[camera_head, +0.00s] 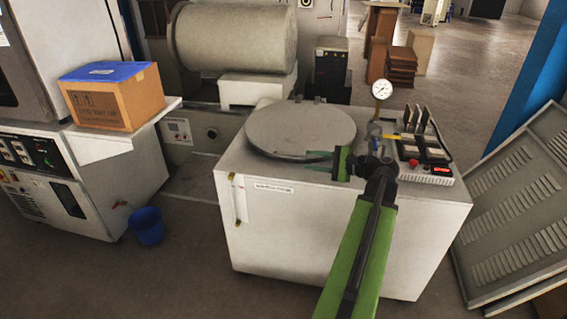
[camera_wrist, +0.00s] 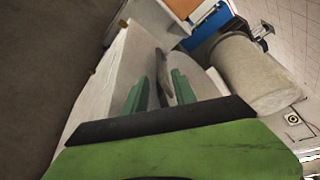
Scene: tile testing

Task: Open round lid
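The round lid (camera_head: 300,126) is a flat grey disc lying on top of a white box-shaped machine (camera_head: 290,230). It looks closed, with small hinge-like parts at its back edge. My gripper (camera_head: 318,162) is at the lid's front right edge, with its green fingers pointing left. In the wrist view my gripper (camera_wrist: 160,92) has its two green fingers apart. A grey strip (camera_wrist: 164,72), perhaps the lid's rim or handle, shows between and beyond them. I cannot tell whether the fingers touch it.
A pressure gauge (camera_head: 381,89) and a control panel (camera_head: 425,155) stand on the machine's right side. A cardboard box (camera_head: 112,98) sits on a shelf at left, above a blue bucket (camera_head: 147,226). A large cylinder (camera_head: 236,40) stands behind. Louvred panels (camera_head: 520,205) lean at right.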

